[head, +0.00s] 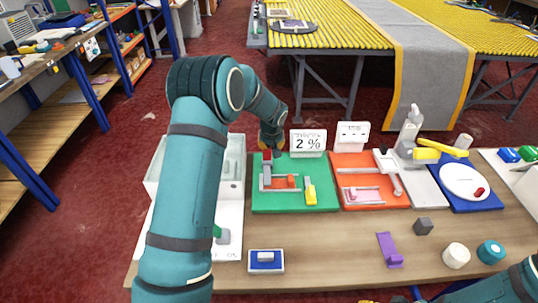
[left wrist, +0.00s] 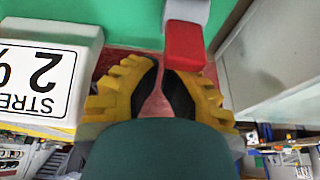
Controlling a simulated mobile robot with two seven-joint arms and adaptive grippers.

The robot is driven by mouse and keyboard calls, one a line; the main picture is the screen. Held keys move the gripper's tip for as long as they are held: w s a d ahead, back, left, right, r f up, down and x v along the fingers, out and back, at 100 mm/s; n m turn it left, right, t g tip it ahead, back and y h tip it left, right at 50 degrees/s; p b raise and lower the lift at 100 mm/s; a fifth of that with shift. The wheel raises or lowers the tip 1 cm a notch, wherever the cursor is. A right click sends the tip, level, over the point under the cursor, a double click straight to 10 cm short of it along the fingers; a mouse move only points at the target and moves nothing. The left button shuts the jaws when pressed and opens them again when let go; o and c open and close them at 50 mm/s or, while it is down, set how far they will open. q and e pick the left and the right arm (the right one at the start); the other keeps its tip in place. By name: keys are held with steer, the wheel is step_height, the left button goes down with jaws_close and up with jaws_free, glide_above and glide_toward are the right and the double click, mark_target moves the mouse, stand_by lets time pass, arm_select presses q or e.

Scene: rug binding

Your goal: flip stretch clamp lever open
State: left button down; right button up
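The stretch clamp (head: 268,174) stands on the left side of a green board (head: 325,172). Its grey lever with a red tip (head: 267,155) points up at the back; the red tip also shows in the left wrist view (left wrist: 185,45). My left gripper (left wrist: 161,70) is beside the red tip, its yellow fingertips almost together with nothing between them. In that view the tip lies just beyond the right finger; contact cannot be told. My left arm hides part of the table in the head view. Only a yellow edge of my right gripper (head: 384,301) shows at the bottom.
A sign reading 2 % (head: 308,142) stands behind the green board, close to my left gripper. A white bin (head: 236,180) is on the left. An orange board (head: 367,188) is to the right. A purple piece (head: 388,249) and a grey cube (head: 423,226) lie in front.

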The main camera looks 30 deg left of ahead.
arm_select(q)
steer(key=shift+s+d+r+t+b, duration=0.2)
steer(key=shift+s+d+t+b, duration=0.1)
steer(key=shift+s+b, duration=0.4)
steer(key=shift+w+r, duration=0.1)
steer(key=shift+r, duration=0.05)
steer(key=shift+w+a, duration=0.15)
steer(key=shift+r+p, duration=0.55)
steer(key=shift+r, duration=0.25)
steer(key=v, duration=1.2)
steer(key=shift+d, duration=0.25)
steer(key=shift+f, duration=0.15)
